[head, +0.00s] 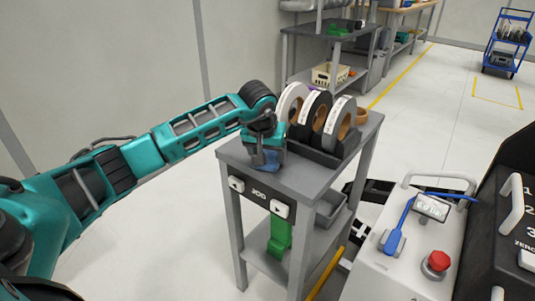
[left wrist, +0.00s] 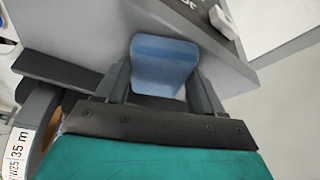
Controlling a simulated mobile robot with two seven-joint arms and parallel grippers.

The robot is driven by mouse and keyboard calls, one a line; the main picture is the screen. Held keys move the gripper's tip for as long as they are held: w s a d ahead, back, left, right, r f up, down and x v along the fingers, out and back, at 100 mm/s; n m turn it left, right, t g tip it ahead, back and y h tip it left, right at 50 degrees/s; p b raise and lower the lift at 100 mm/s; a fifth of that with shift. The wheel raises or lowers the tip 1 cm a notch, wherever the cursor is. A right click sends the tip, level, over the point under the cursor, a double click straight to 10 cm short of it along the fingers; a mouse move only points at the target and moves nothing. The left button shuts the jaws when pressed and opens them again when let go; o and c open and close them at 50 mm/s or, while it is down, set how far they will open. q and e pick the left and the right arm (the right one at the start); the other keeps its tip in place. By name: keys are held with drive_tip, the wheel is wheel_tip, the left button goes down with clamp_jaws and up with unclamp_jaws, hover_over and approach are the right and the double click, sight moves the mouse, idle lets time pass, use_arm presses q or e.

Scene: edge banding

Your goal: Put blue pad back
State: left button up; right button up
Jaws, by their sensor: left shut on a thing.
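The blue pad (left wrist: 163,65) is between the two fingers of my left gripper (left wrist: 160,92) in the left wrist view, and the gripper is shut on it. In the head view my left gripper (head: 265,150) is over the left part of the small grey table (head: 300,181), beside the rolls. The blue pad (head: 266,160) shows under the gripper, at or just above the tabletop; I cannot tell whether it touches. My right gripper is not in view.
Several edge-band rolls (head: 339,116) stand in a dark holder (head: 318,155) right of my gripper. A grey machine (head: 395,270) with a red button (head: 438,261) and a blue-cabled device (head: 393,241) is at the lower right. The front of the tabletop is clear.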

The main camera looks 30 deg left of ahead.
use_arm(q)
drive_tip(key=o, duration=1)
drive_tip(key=shift+f, duration=0.1)
